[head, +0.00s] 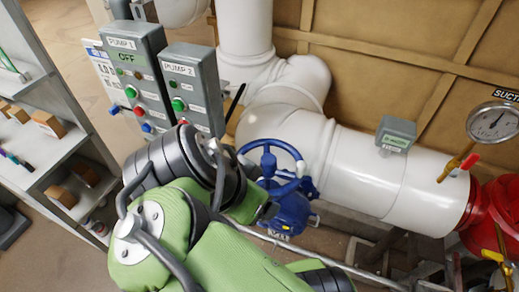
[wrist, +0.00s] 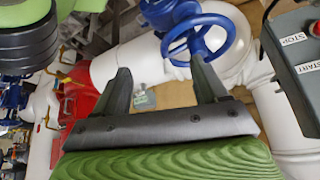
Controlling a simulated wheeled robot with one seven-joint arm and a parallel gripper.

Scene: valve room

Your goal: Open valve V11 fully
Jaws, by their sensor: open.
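A blue valve with a round spoked handwheel (head: 285,158) stands in front of the large white pipe in the head view. Its blue body (head: 288,212) is partly hidden behind my green arm. A small tag on it is too small to read, so I cannot confirm it is V11. In the wrist view the blue handwheel (wrist: 196,38) is at the top, just beyond the right finger. My gripper (wrist: 162,78) is open, with its two dark fingers apart and nothing between them. I see no clear contact between finger and wheel. In the head view my arm mostly hides the gripper.
The white pipe (head: 360,170) runs behind the valve to a red flange (head: 490,210). A pressure gauge (head: 493,122) and a red-handled small valve (head: 461,166) are at right. Grey pump boxes (head: 193,90) stand left of the valve. Shelves (head: 45,140) line the far left.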

